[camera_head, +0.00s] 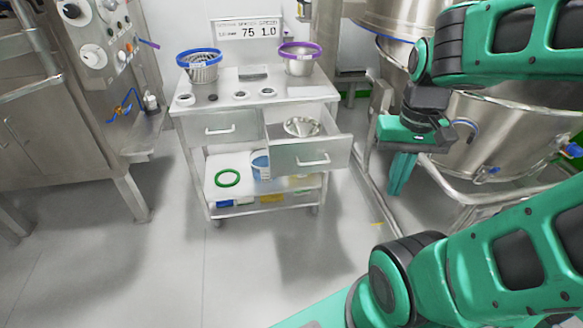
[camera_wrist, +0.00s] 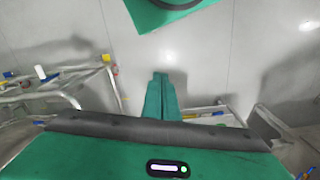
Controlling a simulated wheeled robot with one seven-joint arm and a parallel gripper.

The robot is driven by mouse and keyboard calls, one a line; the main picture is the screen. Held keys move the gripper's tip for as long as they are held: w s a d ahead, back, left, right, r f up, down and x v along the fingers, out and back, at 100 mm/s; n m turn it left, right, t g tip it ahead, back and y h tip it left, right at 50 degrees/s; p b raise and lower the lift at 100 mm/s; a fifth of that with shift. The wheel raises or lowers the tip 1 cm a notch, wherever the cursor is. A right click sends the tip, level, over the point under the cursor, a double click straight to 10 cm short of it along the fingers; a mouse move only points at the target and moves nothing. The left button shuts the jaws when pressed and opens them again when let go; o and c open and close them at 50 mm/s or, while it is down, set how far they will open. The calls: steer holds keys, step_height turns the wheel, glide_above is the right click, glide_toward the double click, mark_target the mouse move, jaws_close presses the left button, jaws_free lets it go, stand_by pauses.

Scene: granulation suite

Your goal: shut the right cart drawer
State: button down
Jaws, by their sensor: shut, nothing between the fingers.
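The right cart drawer (camera_head: 310,156) is pulled open toward me on the steel cart in the head view. A round metal dish (camera_head: 302,126) shows inside it. Its front carries a bar handle (camera_head: 314,160). My gripper (camera_head: 397,192) hangs to the right of the drawer, pointing down, with its green fingers together and empty. It stands apart from the drawer front. In the wrist view my gripper (camera_wrist: 160,78) points over the floor, its fingers side by side. Part of the cart seems to show low in that view, mostly hidden behind my gripper body.
The left cart drawer (camera_head: 219,130) is shut. The lower shelf bears a green ring (camera_head: 228,178) and a blue container. A steel vessel (camera_head: 480,130) on a tubular frame stands close at right. Floor before the cart is clear.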

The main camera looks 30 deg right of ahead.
steer(key=n+t+y, duration=0.3)
steer(key=n+t, duration=0.4)
steer(key=n, duration=1.3)
glide_toward(281, 168)
step_height(281, 168, down, 3)
steer(key=s+a, duration=0.2)
steer(key=w, duration=0.3)
steer(key=shift+d+f, duration=0.15)
steer(key=shift+f, duration=0.05)
steer(key=shift+w+d, duration=0.15)
steer(key=shift+w, duration=0.5)
